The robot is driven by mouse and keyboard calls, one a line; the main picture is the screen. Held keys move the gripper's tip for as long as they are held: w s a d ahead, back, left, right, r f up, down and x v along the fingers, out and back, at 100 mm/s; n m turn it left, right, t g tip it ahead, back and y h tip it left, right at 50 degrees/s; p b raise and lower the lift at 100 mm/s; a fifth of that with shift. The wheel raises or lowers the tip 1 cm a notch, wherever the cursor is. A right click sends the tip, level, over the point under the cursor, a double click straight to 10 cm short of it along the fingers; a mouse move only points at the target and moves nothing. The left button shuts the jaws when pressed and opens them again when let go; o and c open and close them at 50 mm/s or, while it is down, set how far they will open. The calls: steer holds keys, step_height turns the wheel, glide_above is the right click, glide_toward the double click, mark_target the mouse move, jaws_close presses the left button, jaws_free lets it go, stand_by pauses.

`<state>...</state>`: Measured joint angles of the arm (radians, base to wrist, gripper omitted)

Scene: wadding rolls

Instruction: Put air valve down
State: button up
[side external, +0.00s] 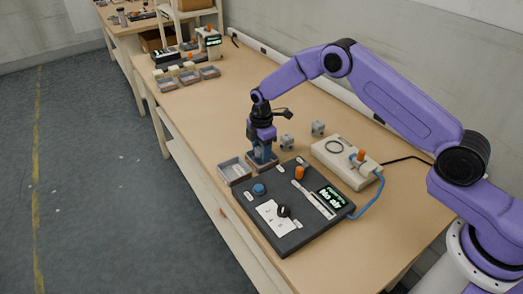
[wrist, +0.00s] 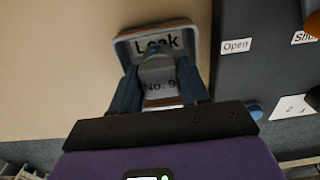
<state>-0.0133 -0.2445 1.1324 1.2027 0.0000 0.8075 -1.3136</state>
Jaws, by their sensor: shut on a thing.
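My gripper (side external: 262,155) points down over a small tray beside the dark test board. In the wrist view its two blue fingers (wrist: 157,70) are shut on a small grey air valve (wrist: 155,66). The valve is low over, or in, the tray (wrist: 121,46) labelled "Leak" and "No. 9"; I cannot tell whether it touches the floor. In the side view the fingers hide the valve, and the same tray's wall (side external: 263,169) shows below them.
A second tray (side external: 238,180) stands just left. The board (side external: 290,235) has a blue button, an orange knob and a "No air" display. Two grey valves (side external: 287,141) (side external: 318,128) stand behind, near a beige box (side external: 335,163) with a blue hose. More trays (side external: 189,78) lie far left.

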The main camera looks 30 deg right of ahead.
steer(key=shift+f, duration=0.25)
steer(key=o, duration=1)
step_height(320, 180, up, 12)
steer(key=shift+r, duration=0.15)
